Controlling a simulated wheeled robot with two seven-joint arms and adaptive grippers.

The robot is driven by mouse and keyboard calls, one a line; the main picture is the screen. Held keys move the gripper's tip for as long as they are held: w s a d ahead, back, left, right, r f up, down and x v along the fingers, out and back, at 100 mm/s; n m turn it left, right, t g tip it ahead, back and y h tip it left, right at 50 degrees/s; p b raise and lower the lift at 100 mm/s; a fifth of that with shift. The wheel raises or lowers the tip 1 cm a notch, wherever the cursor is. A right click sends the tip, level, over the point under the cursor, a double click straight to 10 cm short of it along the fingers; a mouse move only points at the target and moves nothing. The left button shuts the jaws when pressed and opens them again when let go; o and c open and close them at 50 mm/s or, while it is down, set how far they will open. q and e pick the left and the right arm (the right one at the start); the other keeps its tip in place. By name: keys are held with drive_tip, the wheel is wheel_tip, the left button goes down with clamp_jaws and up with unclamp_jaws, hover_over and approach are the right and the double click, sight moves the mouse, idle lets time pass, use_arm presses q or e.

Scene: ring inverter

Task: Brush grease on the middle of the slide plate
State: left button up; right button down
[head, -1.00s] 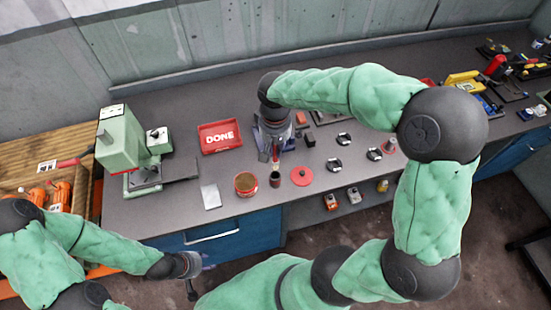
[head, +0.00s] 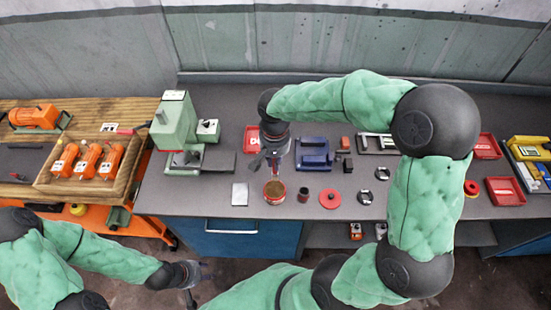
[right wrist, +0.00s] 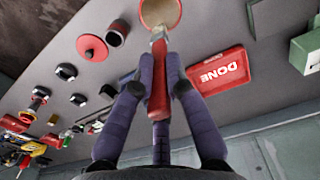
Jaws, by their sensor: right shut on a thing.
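My right gripper (head: 275,162) is shut on a brush with a red handle (right wrist: 158,85), fingers on both sides of the handle. The brush tip points at the open tin (head: 274,191) of brown-yellow grease. In the right wrist view the tip overlaps the tin's near rim (right wrist: 146,22); I cannot tell whether it touches the grease. A flat pale plate (head: 240,194), which looks like the slide plate, lies left of the tin near the table's front edge. My left gripper (head: 190,276) is low in front of the table, apart from these things; its jaws are unclear.
A green press (head: 176,125) stands at left. The red DONE tray (right wrist: 218,72) is behind the tin, partly hidden by my right gripper in the head view. A dark cup (head: 303,195) and a red disc (head: 330,199) stand right of the tin. A blue fixture (head: 314,153) is behind them.

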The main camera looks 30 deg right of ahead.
sight(274, 173)
drive_tip(key=shift+w+a+f, duration=0.1)
drive_tip(key=shift+f, duration=0.25)
drive_tip(key=shift+f+b, duration=2.2)
drive_tip(key=shift+f, duration=0.45)
drive_tip(key=shift+f+b, duration=0.4)
drive_tip(key=shift+f, duration=0.2)
drive_tip(key=shift+r+p, duration=2.6)
drive_tip(key=shift+r, duration=1)
drive_tip(key=shift+f, duration=0.1)
